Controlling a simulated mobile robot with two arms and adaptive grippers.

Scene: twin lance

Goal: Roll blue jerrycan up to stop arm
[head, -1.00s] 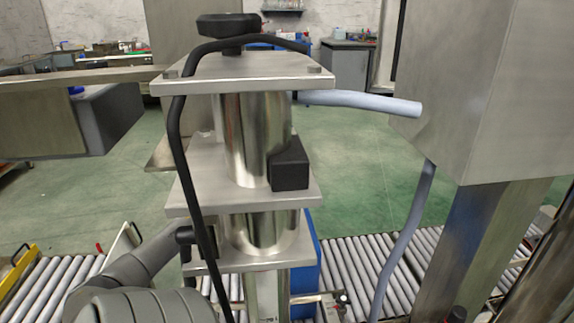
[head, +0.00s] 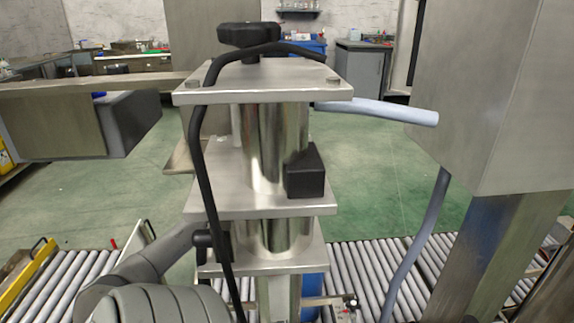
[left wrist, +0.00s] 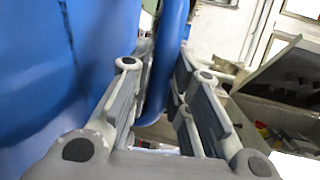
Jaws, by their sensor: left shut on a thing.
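The blue jerrycan (head: 314,284) shows only as a strip at the right of the steel column in the head view; the column hides most of it. In the left wrist view its blue body (left wrist: 40,70) fills the left side. My left gripper (left wrist: 163,80) is shut on its upright blue handle (left wrist: 168,50), with one finger on each side. In the head view my left arm (head: 150,265) reaches behind the column, which hides the gripper. A short metal bar (head: 326,301) with a black end by the rollers may be the stop arm. My right gripper is out of view.
The steel column with plates (head: 262,190) and a black cable stands in front, blocking the view. A roller conveyor (head: 355,265) runs across behind it. A grey hose (head: 415,240) hangs at the right beside a large metal box (head: 490,100). Green floor lies beyond.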

